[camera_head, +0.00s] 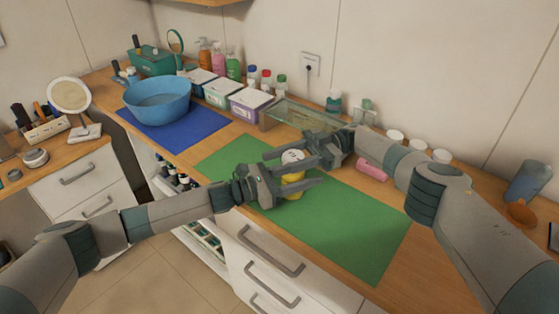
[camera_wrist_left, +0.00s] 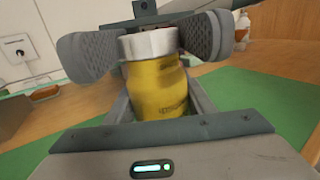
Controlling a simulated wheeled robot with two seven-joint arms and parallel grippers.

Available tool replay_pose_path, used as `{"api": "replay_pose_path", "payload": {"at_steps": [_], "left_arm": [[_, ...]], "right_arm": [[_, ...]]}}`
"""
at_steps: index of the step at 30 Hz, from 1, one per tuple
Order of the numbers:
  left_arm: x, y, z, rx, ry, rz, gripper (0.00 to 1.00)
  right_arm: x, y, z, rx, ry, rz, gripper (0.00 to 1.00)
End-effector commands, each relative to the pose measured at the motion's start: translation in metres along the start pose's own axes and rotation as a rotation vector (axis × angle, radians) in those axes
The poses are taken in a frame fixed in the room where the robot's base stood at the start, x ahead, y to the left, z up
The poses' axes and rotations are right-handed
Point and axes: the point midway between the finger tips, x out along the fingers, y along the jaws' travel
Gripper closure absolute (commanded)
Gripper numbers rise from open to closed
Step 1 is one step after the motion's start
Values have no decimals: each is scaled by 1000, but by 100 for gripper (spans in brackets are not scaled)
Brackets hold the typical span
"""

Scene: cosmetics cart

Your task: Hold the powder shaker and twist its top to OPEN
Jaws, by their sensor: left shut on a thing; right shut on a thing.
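The powder shaker has a yellow body (camera_head: 293,189) and a pale top (camera_head: 292,156), and stands roughly upright above the green mat. In the left wrist view its yellow body (camera_wrist_left: 160,92) and silvery top (camera_wrist_left: 148,43) are close and centred. My left gripper (camera_head: 304,184) is shut on the yellow body from the left. My right gripper (camera_head: 276,160) reaches in from the right and is shut on the top. Its dark padded fingers flank the top in the left wrist view. The fingers hide parts of the shaker, and the top appears seated on the body.
The green mat (camera_head: 350,230) lies under both grippers, mostly bare. A blue basin (camera_head: 158,100) stands on a blue mat (camera_head: 180,133) at left. Lidded boxes (camera_head: 250,101), a glass tray (camera_head: 300,116) and a pink item (camera_head: 371,170) lie behind. Drawers (camera_head: 265,255) are below the counter edge.

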Motion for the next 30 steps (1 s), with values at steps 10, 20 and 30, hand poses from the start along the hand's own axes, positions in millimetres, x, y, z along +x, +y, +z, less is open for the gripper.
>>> {"api": "replay_pose_path", "payload": {"at_steps": [10,20,30], "left_arm": [[1,-3,0,2,-3,-7,76],[0,-1,0,1,-1,-2,76],[0,0,0,1,0,0,76]], "right_arm": [[-1,1,0,1,-1,4,56],[0,0,0,1,0,1,38],[-1,0,-11,0,1,0,38]]}}
